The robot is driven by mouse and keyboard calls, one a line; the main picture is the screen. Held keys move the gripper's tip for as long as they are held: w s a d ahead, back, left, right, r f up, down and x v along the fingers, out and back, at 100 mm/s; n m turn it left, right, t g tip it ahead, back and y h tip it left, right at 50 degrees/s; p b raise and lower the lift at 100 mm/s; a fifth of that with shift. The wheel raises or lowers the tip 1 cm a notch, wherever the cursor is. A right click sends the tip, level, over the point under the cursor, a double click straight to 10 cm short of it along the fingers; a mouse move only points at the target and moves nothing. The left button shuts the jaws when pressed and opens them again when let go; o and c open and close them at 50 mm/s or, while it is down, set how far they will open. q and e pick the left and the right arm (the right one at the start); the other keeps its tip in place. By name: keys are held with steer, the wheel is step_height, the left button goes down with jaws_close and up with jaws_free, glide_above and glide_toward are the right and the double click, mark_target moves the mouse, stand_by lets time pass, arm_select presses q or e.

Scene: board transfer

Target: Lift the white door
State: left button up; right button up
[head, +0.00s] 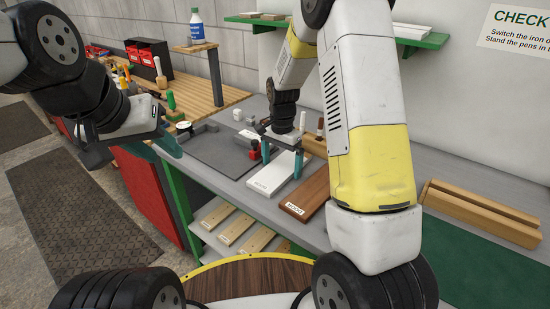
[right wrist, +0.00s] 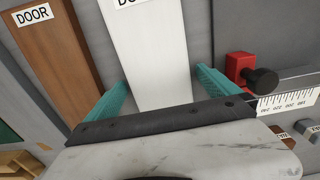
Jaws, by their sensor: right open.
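The white door (head: 278,172) is a flat white board with a label, lying on the grey bench; it also shows in the right wrist view (right wrist: 150,60). My right gripper (head: 282,158) is over the far part of the white door. In the right wrist view its teal fingers (right wrist: 160,80) are spread, one on each side of the board, with small gaps visible. It holds nothing. My left gripper (head: 150,138) is away to the left, near the bench's left end; its fingers are partly hidden and I cannot tell how far apart they are.
A brown door board (head: 306,196) lies right beside the white one. A red clamp with a black knob (right wrist: 250,75) and a ruler (right wrist: 288,101) are close to one finger. Long wooden pieces (head: 480,212) lie at the right. Several boards rest on a lower shelf (head: 207,237).

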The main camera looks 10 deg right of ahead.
steer(key=shift+c, duration=0.4)
steer(key=c, duration=1.5)
steer(key=shift+r, duration=0.2)
